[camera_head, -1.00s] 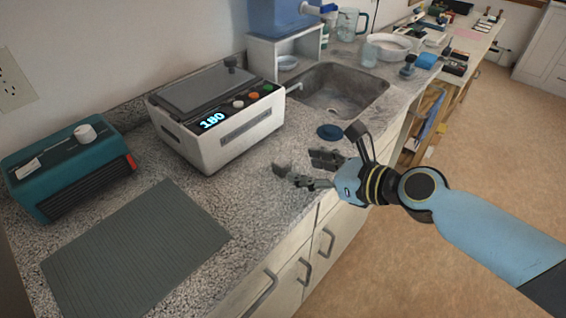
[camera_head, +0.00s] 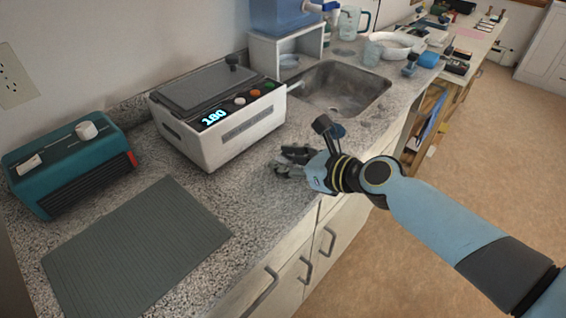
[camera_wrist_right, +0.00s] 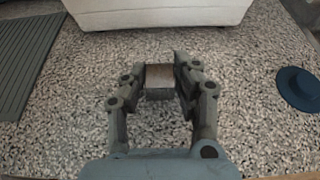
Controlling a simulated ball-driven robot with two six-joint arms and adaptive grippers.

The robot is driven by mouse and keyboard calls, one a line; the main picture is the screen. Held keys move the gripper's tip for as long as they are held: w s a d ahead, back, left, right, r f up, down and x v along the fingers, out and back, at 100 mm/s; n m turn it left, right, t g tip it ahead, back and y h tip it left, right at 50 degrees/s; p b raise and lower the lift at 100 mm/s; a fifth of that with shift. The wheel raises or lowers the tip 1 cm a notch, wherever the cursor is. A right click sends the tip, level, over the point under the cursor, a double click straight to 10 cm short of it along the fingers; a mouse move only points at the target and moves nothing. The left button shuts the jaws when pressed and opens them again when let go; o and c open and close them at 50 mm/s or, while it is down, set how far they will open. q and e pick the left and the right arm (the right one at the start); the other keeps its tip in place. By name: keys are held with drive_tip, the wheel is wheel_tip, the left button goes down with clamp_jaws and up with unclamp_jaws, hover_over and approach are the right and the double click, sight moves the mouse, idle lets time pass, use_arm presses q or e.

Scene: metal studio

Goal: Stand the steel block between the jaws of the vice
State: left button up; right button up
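A small steel block (camera_wrist_right: 159,82), grey in front with a brownish top face, sits between the fingertips of my right gripper (camera_wrist_right: 160,88) in the right wrist view. The block fills the gap, and both fingers appear to press against its sides. I cannot tell whether it touches the counter. In the head view, my right gripper (camera_head: 288,161) is low over the speckled counter in front of the white heater, its fingers mostly hiding the block. No vice shows clearly in either view. My left gripper is out of view.
The white heater (camera_head: 222,137) with a lit display stands behind my right gripper. A teal device (camera_head: 70,168) and a grey ribbed mat (camera_head: 137,245) are at the left. A sink (camera_head: 343,88) lies beyond. A round blue object (camera_wrist_right: 298,88) is right of the gripper.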

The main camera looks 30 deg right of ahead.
clamp_jaws()
